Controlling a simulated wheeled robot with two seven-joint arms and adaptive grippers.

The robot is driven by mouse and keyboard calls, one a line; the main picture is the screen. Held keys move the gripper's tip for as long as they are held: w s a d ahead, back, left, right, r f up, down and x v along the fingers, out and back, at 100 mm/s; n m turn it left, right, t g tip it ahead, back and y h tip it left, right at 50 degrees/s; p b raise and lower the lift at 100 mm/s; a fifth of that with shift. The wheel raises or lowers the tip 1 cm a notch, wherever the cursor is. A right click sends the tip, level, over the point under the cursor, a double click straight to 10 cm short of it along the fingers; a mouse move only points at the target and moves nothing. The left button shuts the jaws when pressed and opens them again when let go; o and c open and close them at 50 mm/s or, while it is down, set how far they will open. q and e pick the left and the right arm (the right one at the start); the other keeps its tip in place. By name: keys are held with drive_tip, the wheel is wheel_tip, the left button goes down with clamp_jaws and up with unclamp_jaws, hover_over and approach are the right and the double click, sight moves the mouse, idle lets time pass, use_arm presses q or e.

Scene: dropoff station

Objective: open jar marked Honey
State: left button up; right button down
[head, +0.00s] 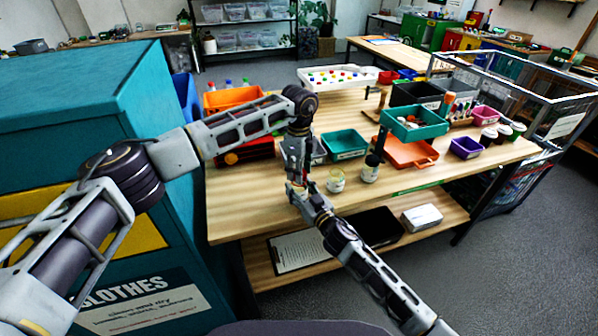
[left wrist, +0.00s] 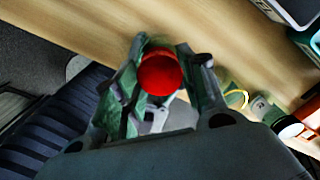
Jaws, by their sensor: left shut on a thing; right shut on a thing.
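A jar with a red lid (left wrist: 160,73) is between my two grippers above the front edge of the wooden table (head: 250,205). My left gripper (head: 296,180) comes down from above and is shut on the red lid. My right gripper (head: 300,194) comes up from the lower right and is shut on the jar just below; the fingers hide most of the jar in the head view. No Honey label can be read. Two other jars stand on the table to the right: a yellow-rimmed jar (head: 336,182) and a dark-lidded jar (head: 371,170).
A teal bin (head: 345,144), an orange tray (head: 408,152), a raised green tray (head: 414,124) and a purple bin (head: 466,148) are farther back. A teal clothes container (head: 80,90) stands close at left. A lower shelf holds a clipboard (head: 297,251) and a white box (head: 421,217).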

use_arm(q)
drive_tip(key=shift+r, duration=0.6)
idle(0.3)
drive_tip(key=shift+r, duration=1.9)
use_arm(e)
drive_tip(key=c, duration=0.6)
unclamp_jaws()
drive_tip(key=shift+s+d, duration=0.15)
drive_tip(key=shift+v, duration=5.8)
